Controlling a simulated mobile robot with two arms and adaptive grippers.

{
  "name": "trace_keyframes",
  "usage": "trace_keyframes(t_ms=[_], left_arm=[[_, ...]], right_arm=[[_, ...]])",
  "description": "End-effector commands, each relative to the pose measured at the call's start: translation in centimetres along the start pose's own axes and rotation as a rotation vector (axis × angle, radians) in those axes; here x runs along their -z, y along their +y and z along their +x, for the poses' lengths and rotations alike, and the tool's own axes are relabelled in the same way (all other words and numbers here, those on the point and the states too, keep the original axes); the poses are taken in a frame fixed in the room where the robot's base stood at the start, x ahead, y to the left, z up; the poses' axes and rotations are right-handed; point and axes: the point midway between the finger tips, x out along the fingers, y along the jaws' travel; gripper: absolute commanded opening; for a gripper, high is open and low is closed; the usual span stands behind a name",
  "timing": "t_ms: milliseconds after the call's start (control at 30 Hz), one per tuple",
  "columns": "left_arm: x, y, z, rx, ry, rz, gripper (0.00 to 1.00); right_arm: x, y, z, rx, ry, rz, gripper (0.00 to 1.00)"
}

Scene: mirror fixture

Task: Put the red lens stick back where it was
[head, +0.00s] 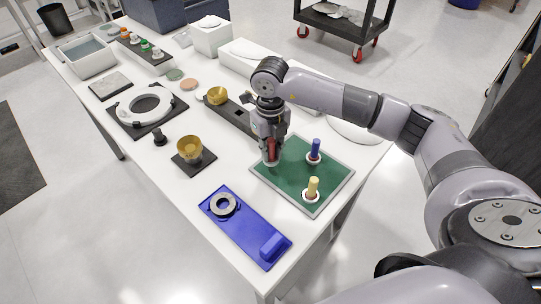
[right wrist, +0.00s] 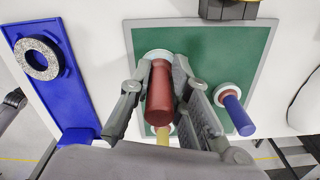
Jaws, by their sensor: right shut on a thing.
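The red lens stick (head: 271,148) is in my right gripper (head: 270,154), over the left corner of the green mat (head: 283,181). The right wrist view shows the red stick (right wrist: 160,92) between the two fingers of the right gripper (right wrist: 165,68), with a pale round base (right wrist: 155,54) at its far end. I cannot tell if that base touches the mat. A blue stick (head: 314,149) and a yellow stick (head: 312,187) stand upright on the mat, each on a pale round base. My left gripper is not in view.
A blue tray (head: 243,236) with a grey ring (head: 223,205) lies in front of the mat. A gold cup (head: 188,148) on a dark square plate is to the left. A dark holder with a gold part (head: 217,96) lies behind. The table's right front corner is bare.

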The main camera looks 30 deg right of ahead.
Motion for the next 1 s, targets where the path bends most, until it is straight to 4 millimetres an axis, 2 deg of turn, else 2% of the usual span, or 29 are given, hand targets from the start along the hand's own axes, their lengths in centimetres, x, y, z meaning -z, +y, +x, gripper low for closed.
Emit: trace_keyframes(t_ms=[200,600,633,900,1000], left_arm=[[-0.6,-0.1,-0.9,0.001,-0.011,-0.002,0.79],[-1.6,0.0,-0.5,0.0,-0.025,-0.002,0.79],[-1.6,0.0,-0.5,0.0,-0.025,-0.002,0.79],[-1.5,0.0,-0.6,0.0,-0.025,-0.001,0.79],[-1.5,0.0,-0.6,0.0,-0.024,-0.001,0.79]], right_arm=[[0.1,0.1,3.0,-0.001,0.004,0.0,0.0],[0.0,0.0,3.9,0.0,0.001,-0.001,0.0],[0.1,0.0,3.8,0.0,0.002,0.0,0.18],[0.1,0.0,3.7,0.0,0.002,0.0,0.36],[0.1,0.0,3.7,0.0,0.002,0.0,0.37]])
